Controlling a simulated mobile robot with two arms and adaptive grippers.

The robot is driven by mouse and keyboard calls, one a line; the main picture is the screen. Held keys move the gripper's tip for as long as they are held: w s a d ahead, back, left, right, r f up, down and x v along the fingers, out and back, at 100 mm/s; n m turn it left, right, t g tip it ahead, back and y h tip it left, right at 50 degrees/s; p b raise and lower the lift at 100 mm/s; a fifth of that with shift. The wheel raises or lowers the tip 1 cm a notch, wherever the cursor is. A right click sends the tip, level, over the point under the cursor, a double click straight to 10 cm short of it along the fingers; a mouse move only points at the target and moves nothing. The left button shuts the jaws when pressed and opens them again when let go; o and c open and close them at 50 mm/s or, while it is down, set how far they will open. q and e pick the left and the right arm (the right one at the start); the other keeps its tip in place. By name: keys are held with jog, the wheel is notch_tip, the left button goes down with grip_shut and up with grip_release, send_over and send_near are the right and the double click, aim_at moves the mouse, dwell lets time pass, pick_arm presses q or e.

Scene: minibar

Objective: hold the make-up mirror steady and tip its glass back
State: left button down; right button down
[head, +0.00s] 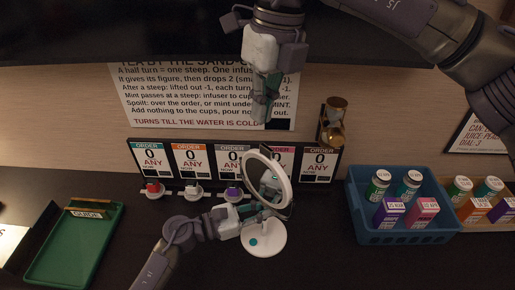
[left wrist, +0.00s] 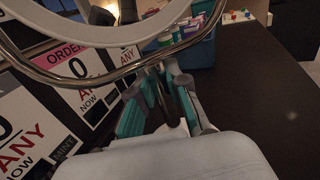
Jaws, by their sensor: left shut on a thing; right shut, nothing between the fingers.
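The make-up mirror (head: 288,183) stands on the dark counter, with a round white-rimmed glass on a stem and a white round base (head: 264,240). Its glass is tilted and partly reflects my arm. My left gripper (head: 258,212) is shut on the mirror's stem, below the glass. In the left wrist view, the fingers (left wrist: 165,100) close around the stem, and the mirror's rim and metal hoop (left wrist: 90,78) cross the top. My right gripper (head: 262,108) is shut and empty, pointing down in the air above and behind the mirror, in front of the wall sign.
A row of order cards (head: 192,160) stands behind the mirror, with small coloured knobs below. A blue crate (head: 400,238) of cans and cartons stands at right. A green tray (head: 72,250) lies at left. A brass hourglass-like object (head: 333,120) is by the wall. Counter right of the base is clear.

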jog(key=s+a+m+t+h, duration=0.2)
jog(key=s+a+m+h, duration=0.1)
jog(key=m, duration=1.4)
jog(key=shift+s+a+r+m+h, duration=0.25)
jog(key=shift+s+a, duration=0.3)
jog(key=shift+a, duration=0.65)
jog(key=shift+f, duration=0.15)
jog(key=w+d+f, duration=0.2)
jog(key=f, duration=0.2)
jog(key=w+d+f, duration=0.2)
jog(key=f, duration=0.3)
jog(key=shift+w+d+f, duration=0.25)
jog(key=shift+w, duration=0.05)
jog(key=shift+d, duration=0.1)
